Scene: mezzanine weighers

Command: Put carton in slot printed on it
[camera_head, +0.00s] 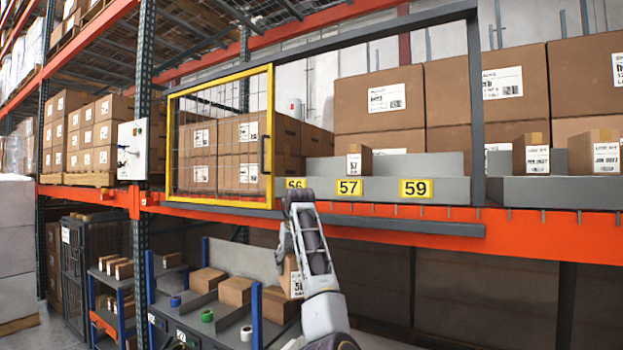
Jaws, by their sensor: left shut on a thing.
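My left gripper (306,235) is in front of the lower edge of the shelf, below the yellow plates. It is shut on a small brown carton (291,275), which shows just left of my arm and is partly hidden by it. The white label on the carton starts with a 5; the second digit is not clear. Yellow plates 56 (295,184), 57 (349,188) and 59 (416,188) mark grey slots on the shelf. A small carton (359,162) stands above plate 57. The place above plate 59 looks empty. My right gripper is not in view.
A yellow-framed mesh gate (270,135) covers the shelf's left part, up to plate 56. A dark grey post (477,110) stands right of plate 59. An orange beam (400,225) runs along the front. Below is a blue-posted rack (257,330) with cartons.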

